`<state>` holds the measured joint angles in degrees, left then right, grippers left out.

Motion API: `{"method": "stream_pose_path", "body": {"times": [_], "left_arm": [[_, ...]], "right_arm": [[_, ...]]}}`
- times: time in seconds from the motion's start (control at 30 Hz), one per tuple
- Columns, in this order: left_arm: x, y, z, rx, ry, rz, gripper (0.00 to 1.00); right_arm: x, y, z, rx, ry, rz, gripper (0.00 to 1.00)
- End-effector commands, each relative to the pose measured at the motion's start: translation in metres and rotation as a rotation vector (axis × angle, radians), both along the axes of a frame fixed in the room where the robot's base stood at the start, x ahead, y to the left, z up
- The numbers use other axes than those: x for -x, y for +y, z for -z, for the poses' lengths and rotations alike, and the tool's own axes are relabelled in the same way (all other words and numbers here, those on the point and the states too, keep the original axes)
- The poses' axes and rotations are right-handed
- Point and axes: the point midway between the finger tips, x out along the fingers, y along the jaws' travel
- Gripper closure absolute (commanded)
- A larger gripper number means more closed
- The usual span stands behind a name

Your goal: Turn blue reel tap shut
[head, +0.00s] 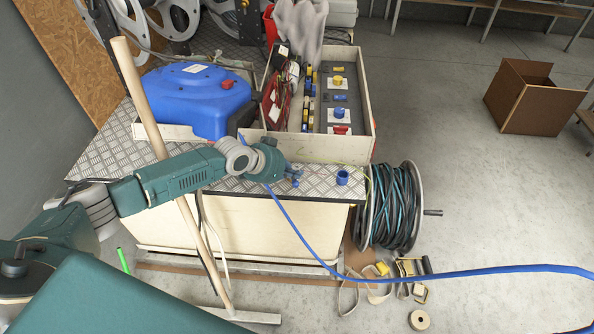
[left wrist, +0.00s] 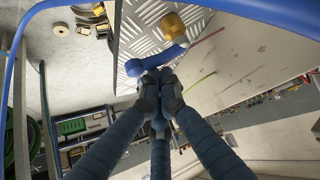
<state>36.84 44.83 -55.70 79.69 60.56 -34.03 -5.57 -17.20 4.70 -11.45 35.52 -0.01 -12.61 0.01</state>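The blue hose reel (head: 195,98), a blue casing with a small red part, sits on the checker-plate top at the left. My left gripper (head: 290,176) hangs over the front edge of that top, by a small blue tap piece (head: 296,183). In the left wrist view the fingers of the gripper (left wrist: 160,78) are together, with their tips against or just beside the blue tap lever (left wrist: 158,60). A brass-yellow fitting (left wrist: 173,26) stands beyond the lever. The fingertips partly cover the tap, so its exact angle is unclear. My right gripper is out of view.
A blue hose (head: 430,275) runs from near the gripper to the right. A wooden pole (head: 160,150) leans in front of the bench. A tray (head: 320,150) of fittings, a blue ring (head: 342,177) and a dark hose reel (head: 390,210) are nearby. The right floor is mostly clear.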

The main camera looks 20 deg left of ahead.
Motion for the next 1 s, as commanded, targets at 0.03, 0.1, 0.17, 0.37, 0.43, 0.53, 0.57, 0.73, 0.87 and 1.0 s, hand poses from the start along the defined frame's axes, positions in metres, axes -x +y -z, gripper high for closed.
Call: {"method": "stream_pose_path", "body": {"times": [0.03, 0.1, 0.17, 0.37, 0.43, 0.53, 0.57, 0.73, 0.87, 1.0], "left_arm": [[0.0017, 0.0021, 0.0015, -0.003, 0.003, -0.001, 1.00], [0.0024, 0.0031, 0.0016, -0.003, 0.003, -0.001, 1.00], [0.0030, 0.0039, 0.0017, -0.002, 0.003, -0.001, 1.00], [0.0045, 0.0062, 0.0016, -0.003, 0.003, -0.001, 1.00], [0.0048, 0.0068, 0.0014, -0.003, 0.003, -0.001, 1.00], [0.0049, 0.0075, 0.0012, -0.003, 0.002, 0.000, 1.00], [0.0050, 0.0077, 0.0011, -0.003, 0.001, -0.001, 1.00], [0.0053, 0.0085, 0.0009, -0.002, 0.001, -0.001, 1.00], [0.0055, 0.0088, 0.0009, -0.002, 0.001, -0.001, 1.00], [0.0056, 0.0090, 0.0009, -0.003, 0.002, -0.001, 1.00]], "right_arm": [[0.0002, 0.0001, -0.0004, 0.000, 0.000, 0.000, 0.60], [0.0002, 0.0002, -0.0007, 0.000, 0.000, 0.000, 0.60], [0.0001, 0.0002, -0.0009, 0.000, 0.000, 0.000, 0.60], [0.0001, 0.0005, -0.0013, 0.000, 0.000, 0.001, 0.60], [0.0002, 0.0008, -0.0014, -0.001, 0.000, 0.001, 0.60], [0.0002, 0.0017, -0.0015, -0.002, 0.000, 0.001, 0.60], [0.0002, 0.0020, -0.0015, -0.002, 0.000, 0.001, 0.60], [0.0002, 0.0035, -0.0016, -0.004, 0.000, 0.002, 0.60], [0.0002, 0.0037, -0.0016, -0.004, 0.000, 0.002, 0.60], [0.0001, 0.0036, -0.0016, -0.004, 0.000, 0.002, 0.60]]}}
